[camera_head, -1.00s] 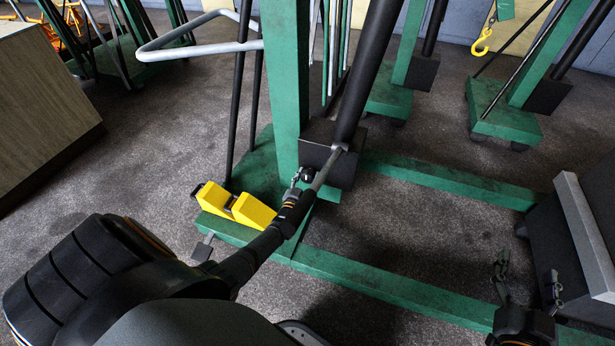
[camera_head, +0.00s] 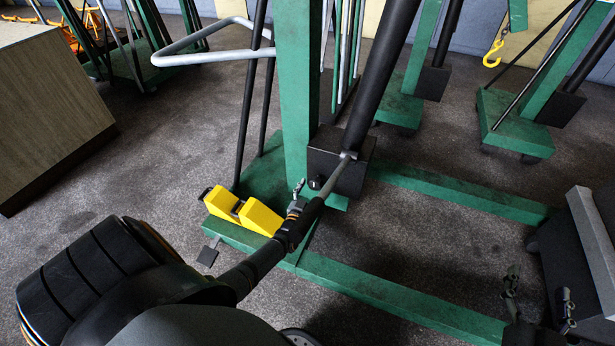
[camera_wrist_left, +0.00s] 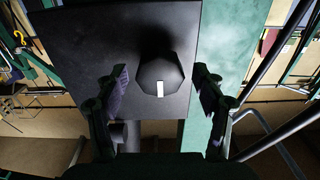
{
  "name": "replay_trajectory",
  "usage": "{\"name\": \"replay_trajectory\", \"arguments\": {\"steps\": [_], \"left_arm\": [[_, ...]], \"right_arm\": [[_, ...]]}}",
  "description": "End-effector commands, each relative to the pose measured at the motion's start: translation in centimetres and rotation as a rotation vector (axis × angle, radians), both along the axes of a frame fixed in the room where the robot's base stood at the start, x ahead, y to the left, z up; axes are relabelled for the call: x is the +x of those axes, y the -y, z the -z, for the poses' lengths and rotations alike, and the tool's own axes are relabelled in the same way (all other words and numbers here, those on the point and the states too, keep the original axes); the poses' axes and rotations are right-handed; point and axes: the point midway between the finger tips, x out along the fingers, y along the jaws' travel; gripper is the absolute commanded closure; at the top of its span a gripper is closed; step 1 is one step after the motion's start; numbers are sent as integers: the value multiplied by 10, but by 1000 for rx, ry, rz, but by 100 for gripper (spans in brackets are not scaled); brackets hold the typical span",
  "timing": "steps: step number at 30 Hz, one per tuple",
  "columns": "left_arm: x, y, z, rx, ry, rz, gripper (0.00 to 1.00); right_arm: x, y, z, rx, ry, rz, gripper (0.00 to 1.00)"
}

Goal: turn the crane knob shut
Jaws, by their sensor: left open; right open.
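The knob (camera_wrist_left: 172,72) is a dark faceted piece with a white mark on its front, on the dark block (camera_wrist_left: 85,35) of the green crane. In the left wrist view my left gripper (camera_wrist_left: 162,78) is open, one finger on each side of the knob, with visible gaps. Its depth relative to the knob is hard to judge. In the head view the left gripper (camera_head: 303,188) is at the block's lower left corner, and the knob is hard to make out there. My right gripper (camera_head: 538,288) is open and empty at the lower right, away from the knob.
The crane's green post (camera_head: 299,80) and black cylinder (camera_head: 386,70) rise by the block. A grey rod (camera_head: 335,173) runs close by the left gripper. A yellow wedge-shaped piece (camera_head: 258,217) is on the green base. Green legs (camera_head: 400,300) run right along the floor.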

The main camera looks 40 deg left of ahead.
Motion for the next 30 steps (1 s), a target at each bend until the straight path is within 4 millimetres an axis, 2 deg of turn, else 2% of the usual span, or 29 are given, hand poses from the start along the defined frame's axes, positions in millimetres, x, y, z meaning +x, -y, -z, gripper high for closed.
{"name": "replay_trajectory", "arguments": {"steps": [1,6,12,17,30], "left_arm": [[-14,3,2,-1,-3,2,31],[-55,13,1,-1,-3,2,31],[-87,21,0,1,-1,1,31],[-95,23,0,0,0,0,31],[-95,23,0,0,0,0,31]], "right_arm": [[0,0,0,0,0,0,31],[0,0,0,0,-1,0,31],[0,0,0,0,-1,0,31],[0,0,0,0,-1,0,31],[0,0,0,0,-1,0,31]]}}
